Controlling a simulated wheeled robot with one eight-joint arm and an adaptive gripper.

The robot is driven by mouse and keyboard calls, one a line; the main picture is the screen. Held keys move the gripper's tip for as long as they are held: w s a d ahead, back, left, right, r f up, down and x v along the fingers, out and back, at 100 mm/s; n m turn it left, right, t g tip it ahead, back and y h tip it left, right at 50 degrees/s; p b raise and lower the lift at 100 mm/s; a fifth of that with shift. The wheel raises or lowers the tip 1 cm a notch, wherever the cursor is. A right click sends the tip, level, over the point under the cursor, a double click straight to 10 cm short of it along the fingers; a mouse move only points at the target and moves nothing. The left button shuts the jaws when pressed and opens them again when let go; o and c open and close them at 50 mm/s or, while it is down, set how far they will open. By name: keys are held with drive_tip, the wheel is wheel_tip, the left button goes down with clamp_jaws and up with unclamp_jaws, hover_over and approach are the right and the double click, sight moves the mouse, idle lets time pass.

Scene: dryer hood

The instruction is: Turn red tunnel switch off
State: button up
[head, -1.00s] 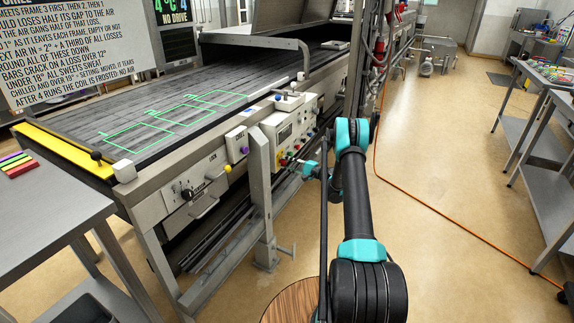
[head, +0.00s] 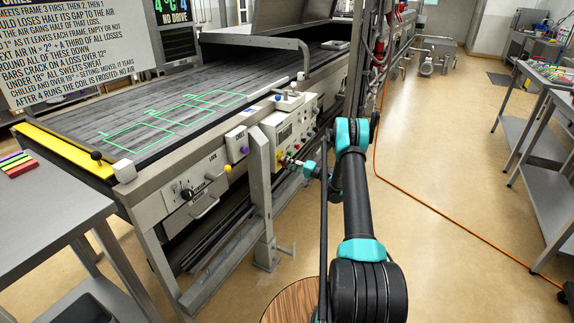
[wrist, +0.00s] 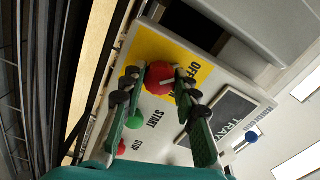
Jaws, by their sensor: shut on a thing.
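The red tunnel switch is a round red knob (wrist: 160,82) with a pale pointer line, on a yellow plate marked OFF (wrist: 150,50) in the wrist view. My gripper (wrist: 159,78) has its two dark green fingers on either side of the knob and is shut on it. The finger pads hide the knob's edges and part of the lettering, so I cannot tell exactly which mark the pointer meets. In the head view my gripper (head: 287,160) is at the control panel (head: 283,132) on the machine's side, and the knob is mostly hidden there.
A green START button (wrist: 133,122) and a red STOP button (wrist: 121,147) sit close to the fingers. A dark TRAY plate (wrist: 228,115) and a blue button (wrist: 252,136) lie to the right. A grey post (head: 259,180) stands left of the panel.

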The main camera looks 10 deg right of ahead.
drive_tip(key=shift+f, duration=0.1)
drive_tip(key=o, duration=1.2)
drive_tip(key=shift+c, duration=0.2)
drive_tip(key=v, duration=1.2)
